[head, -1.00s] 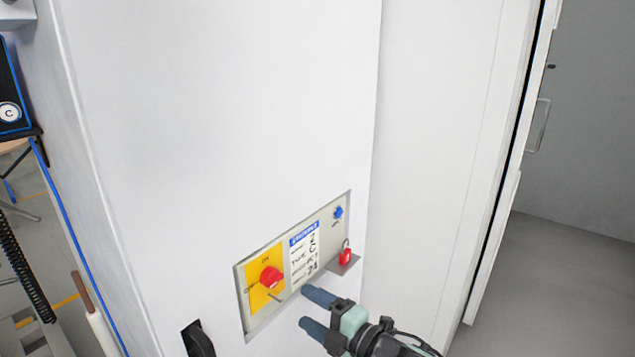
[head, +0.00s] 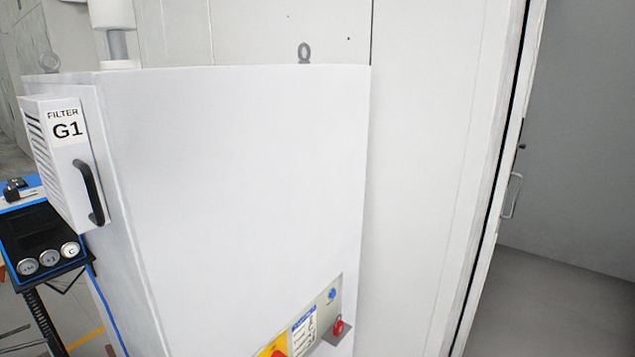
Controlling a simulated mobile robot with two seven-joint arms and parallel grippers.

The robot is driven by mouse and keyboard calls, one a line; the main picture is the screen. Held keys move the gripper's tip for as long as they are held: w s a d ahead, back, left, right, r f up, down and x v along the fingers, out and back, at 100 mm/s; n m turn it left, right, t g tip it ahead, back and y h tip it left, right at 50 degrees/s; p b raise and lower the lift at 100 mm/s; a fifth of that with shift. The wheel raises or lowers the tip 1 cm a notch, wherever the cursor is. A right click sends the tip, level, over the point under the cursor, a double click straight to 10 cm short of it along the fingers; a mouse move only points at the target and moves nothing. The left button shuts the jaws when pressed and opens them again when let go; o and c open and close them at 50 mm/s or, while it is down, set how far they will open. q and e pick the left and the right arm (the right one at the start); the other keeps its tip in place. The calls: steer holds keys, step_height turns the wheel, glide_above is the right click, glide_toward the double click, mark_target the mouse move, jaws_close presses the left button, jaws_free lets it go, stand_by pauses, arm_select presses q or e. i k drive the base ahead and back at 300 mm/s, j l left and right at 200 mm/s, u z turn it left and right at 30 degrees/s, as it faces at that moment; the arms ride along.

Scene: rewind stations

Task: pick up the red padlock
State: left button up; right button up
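The red padlock (head: 338,328) is small and sits at the right end of the grey control panel (head: 327,308), low on the front of the white cabinet. It rests at a small ledge (head: 345,335) there; the shackle is too small to make out clearly. A red knob (head: 279,351) on a yellow plate is cut by the bottom edge of the view. Neither of my grippers shows now.
The tall white cabinet (head: 235,180) fills the middle. A filter box marked G1 (head: 65,160) with a black handle (head: 90,195) juts from its left side. A blue-edged black stand (head: 40,235) is at the left. Grey floor (head: 550,305) is clear at the right.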

mark_target(339, 328)
steer(key=i+l+u, duration=0.1)
steer(key=u, duration=1.6)
steer(key=l, duration=0.55)
steer(key=k+l, duration=0.15)
steer(key=l, duration=0.4)
